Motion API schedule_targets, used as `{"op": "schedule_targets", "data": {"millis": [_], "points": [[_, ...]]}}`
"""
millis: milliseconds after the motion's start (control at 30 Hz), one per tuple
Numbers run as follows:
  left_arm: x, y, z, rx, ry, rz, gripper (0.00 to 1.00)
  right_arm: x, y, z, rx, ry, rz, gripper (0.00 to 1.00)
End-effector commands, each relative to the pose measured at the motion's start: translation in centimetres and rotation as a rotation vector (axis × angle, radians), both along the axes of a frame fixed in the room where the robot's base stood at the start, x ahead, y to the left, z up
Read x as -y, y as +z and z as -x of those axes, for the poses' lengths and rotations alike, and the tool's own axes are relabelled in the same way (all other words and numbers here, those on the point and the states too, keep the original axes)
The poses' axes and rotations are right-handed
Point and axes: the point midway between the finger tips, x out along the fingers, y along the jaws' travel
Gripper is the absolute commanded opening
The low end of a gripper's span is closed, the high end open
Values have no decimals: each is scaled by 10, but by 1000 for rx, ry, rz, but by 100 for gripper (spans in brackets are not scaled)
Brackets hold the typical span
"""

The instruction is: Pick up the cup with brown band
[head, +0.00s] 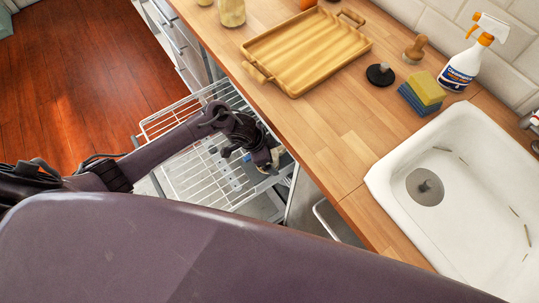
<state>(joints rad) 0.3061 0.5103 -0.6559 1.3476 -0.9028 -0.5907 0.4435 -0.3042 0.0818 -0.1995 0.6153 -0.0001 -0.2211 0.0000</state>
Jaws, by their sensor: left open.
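My left gripper (266,160) reaches over a white wire rack (190,178) pulled out below the counter, and its tip is near the rack's right side. The gripper is open. A small pale patch shows at its fingertips, partly covered by the gripper; I cannot tell whether it is a cup or part of the gripper. No brown band can be made out, so I cannot identify the cup with brown band. My right gripper is not in view.
The wooden counter edge (320,190) runs close to the right of my left gripper. On the counter are a wooden tray (272,44), a sponge stack (424,92), a spray bottle (462,66) and a black stopper (380,75). A white sink (470,205) is at right. The floor at upper left is clear.

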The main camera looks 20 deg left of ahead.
Motion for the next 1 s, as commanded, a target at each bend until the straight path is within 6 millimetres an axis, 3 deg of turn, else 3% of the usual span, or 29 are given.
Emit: {"op": "schedule_targets", "data": {"millis": [233, 667, 1000], "points": [[0, -1, -1, 2, 0, 0, 92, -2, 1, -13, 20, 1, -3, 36], [1, -1, -1, 3, 0, 1, 38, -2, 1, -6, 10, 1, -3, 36], [1, 4, -1, 3, 0, 1, 38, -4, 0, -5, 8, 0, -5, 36]]}}
